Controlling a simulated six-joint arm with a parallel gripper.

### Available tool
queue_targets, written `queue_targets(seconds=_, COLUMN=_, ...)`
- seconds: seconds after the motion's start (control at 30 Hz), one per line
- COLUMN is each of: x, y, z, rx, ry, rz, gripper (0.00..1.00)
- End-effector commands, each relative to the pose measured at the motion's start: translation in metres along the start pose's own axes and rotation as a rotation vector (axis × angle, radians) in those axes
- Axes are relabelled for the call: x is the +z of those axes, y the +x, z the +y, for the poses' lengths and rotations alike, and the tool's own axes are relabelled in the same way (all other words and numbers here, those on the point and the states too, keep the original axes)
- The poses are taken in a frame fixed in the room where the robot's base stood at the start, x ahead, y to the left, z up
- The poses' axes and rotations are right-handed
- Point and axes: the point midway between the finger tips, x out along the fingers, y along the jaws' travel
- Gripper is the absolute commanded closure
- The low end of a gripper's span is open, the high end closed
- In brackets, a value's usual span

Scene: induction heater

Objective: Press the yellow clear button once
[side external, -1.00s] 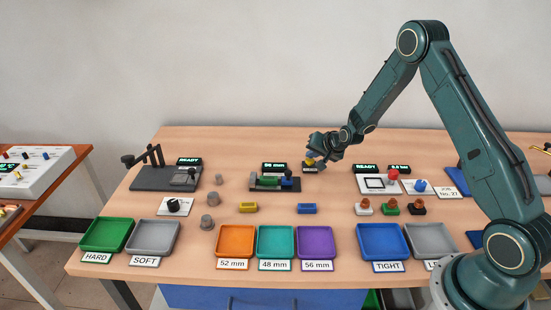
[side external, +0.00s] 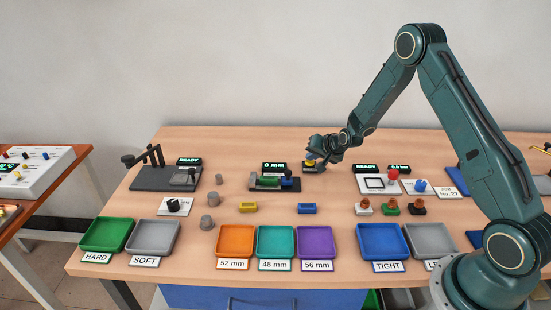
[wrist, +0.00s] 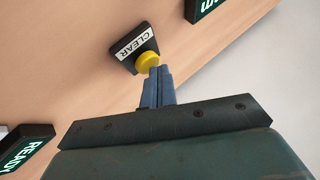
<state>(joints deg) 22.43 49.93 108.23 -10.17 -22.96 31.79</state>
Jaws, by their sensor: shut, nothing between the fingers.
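The yellow clear button (wrist: 147,61) sits on a small black base (wrist: 132,42) with a white CLEAR label. In the side view the button (side external: 310,163) shows just at my gripper's tip, at the back middle of the table. My gripper (wrist: 160,72) is shut and empty, with its blue fingertips at the button's edge in the wrist view. I cannot tell whether they touch it. My gripper (side external: 314,158) partly covers the button in the side view. The display (side external: 274,166) left of the button reads 0 mm.
A measuring fixture (side external: 272,183) with a green part stands just left of the button. A READY display (side external: 366,168) and a white panel with a red knob (side external: 392,174) stand to the right. Coloured trays, such as the orange one (side external: 236,241), line the front edge.

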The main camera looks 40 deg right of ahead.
Motion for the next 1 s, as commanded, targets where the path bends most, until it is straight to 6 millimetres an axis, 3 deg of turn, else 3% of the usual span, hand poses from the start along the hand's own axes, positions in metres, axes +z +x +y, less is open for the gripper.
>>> queue_targets(seconds=1.0, x=-0.008, y=-0.013, z=-0.009, rx=0.001, ry=0.0, rz=-0.002, gripper=1.0)
